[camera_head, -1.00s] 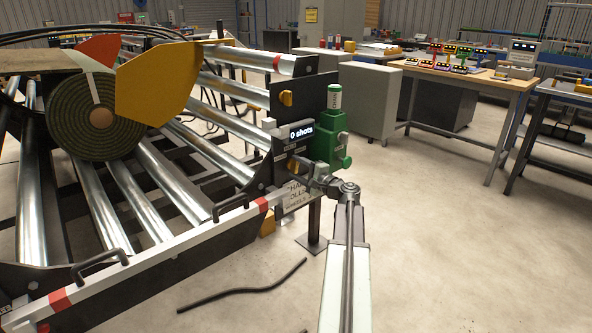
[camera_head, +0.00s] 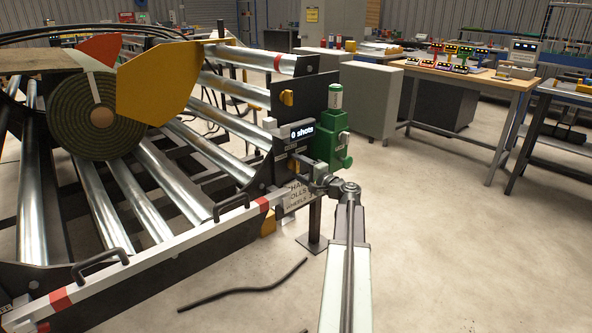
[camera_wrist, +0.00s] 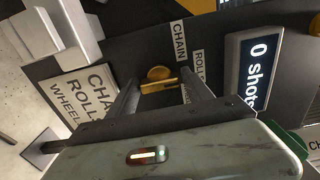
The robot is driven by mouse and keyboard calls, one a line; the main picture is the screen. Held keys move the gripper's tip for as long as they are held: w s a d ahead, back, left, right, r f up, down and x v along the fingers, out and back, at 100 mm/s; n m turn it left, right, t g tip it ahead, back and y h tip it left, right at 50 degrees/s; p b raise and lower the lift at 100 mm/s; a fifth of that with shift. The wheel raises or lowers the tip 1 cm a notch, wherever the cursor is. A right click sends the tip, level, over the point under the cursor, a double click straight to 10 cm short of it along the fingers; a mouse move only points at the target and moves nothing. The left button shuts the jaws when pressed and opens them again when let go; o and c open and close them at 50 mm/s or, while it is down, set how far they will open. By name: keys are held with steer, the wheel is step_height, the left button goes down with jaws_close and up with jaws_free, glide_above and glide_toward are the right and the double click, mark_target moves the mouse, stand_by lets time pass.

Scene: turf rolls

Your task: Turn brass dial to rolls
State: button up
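The brass dial (camera_wrist: 159,73) shows in the wrist view on a dark panel, with a bar-shaped grip across its front. A label reading CHAIN (camera_wrist: 180,42) is beside it, and a second label beginning ROLL (camera_wrist: 198,66) lies to the right of that one. My gripper (camera_wrist: 160,84) is open, with one finger on each side of the dial's bar. A small gap seems to show at each finger; contact is not clear. In the head view my gripper (camera_head: 301,170) is at the panel below the display, and the dial is mostly hidden there.
A display reading 0 shots (camera_head: 302,132) and a green unit (camera_head: 332,146) are close to my gripper. A yellow knob (camera_head: 287,97) is higher on the panel. A green turf roll (camera_head: 78,116) rests on metal rollers at left. The floor at right is clear.

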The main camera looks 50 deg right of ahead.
steer(key=shift+o, duration=0.5)
steer(key=s, duration=0.7)
steer(key=shift+s+a, duration=0.35)
